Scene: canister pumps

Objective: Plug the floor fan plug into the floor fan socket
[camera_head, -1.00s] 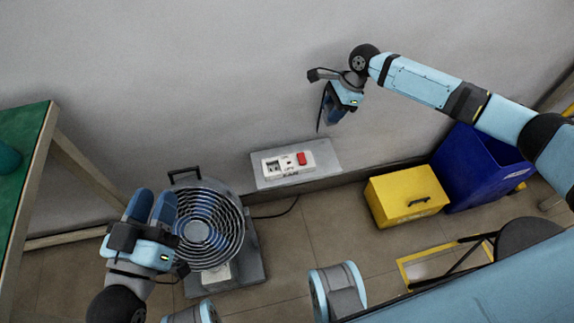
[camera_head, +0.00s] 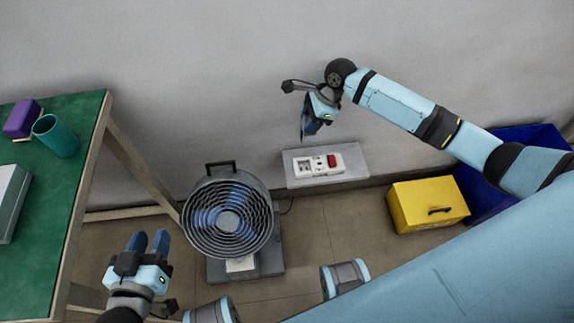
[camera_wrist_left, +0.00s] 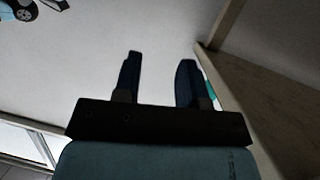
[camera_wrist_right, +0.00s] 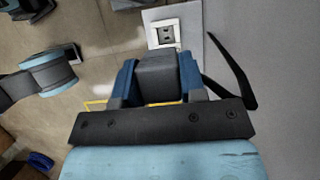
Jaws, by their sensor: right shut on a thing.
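The floor fan (camera_head: 230,220) stands on the floor left of a grey ledge (camera_head: 340,177). On the ledge is a white socket panel (camera_head: 307,166) with outlets and a red switch. My right gripper (camera_head: 304,137) is above the panel. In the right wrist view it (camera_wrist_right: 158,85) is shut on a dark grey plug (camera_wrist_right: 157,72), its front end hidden. A white socket plate (camera_wrist_right: 166,33) shows just beyond the plug, apart from it as far as I can tell. My left gripper (camera_head: 150,240) is open and empty left of the fan; its fingers are apart in the left wrist view (camera_wrist_left: 158,80).
A green-topped table (camera_head: 55,185) with a teal cup (camera_head: 56,136) and a purple block (camera_head: 22,118) stands at left. A yellow box (camera_head: 428,203) and a blue bin (camera_head: 480,190) stand at right. The wall is close behind the ledge.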

